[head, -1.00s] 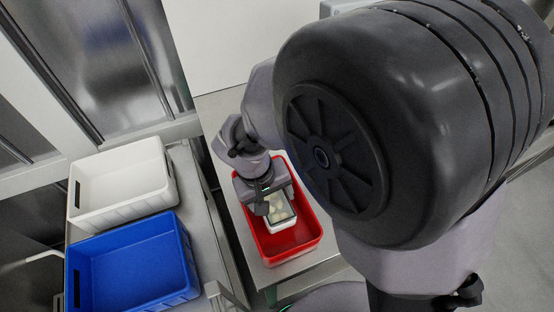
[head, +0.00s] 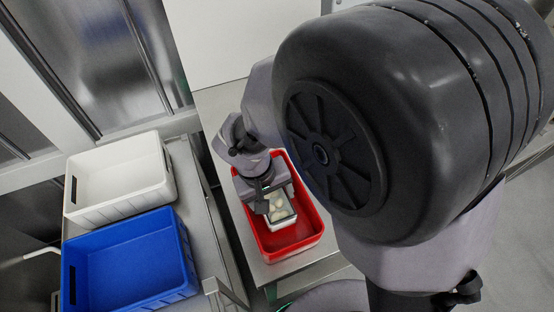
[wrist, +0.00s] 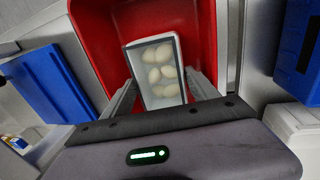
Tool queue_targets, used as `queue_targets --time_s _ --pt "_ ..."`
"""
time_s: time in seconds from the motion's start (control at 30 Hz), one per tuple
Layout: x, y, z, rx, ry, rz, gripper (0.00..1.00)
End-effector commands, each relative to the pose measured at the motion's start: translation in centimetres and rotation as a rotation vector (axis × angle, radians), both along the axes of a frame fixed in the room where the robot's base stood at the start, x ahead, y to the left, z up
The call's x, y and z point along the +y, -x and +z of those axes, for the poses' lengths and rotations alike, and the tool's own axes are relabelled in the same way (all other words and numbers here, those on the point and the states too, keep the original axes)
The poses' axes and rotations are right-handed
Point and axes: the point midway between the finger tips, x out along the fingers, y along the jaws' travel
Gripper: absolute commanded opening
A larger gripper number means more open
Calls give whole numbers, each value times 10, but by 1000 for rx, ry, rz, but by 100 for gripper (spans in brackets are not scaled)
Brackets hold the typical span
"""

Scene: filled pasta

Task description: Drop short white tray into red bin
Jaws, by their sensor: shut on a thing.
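The short white tray (head: 281,222) holds several pale pasta pieces (head: 279,206). It also shows in the wrist view (wrist: 176,100), slightly tilted between my gripper's fingers. My gripper (head: 268,204) is shut on the tray, with one finger along each side in the wrist view (wrist: 160,92). The red bin (head: 311,234) lies below, and the tray is over or within its opening. The bin's red walls (wrist: 90,40) surround the tray in the wrist view. I cannot tell whether the tray touches the bin's floor.
A white bin (head: 120,205) and a blue bin (head: 130,290) stand on a metal surface (head: 205,235) to the left. The red bin sits on a grey table (head: 222,100). My large arm joint hides much of the right side.

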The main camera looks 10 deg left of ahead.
Motion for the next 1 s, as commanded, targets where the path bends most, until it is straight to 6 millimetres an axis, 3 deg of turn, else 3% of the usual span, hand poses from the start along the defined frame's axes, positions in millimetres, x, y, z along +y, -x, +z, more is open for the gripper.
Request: queue_targets --time_s 0.13,0.17,0.27,0.63,0.67,0.7,0.73,1.0 --pt "0 0 1 0 0 0 0" --pt "0 0 1 0 0 0 74" --pt "0 0 1 0 0 0 94" --pt "0 0 1 1 -1 0 94" --pt "0 0 0 1 -1 0 87" --pt "0 0 0 1 -1 0 94" --pt "0 0 0 1 -1 0 96" --pt "0 0 0 1 -1 0 96"
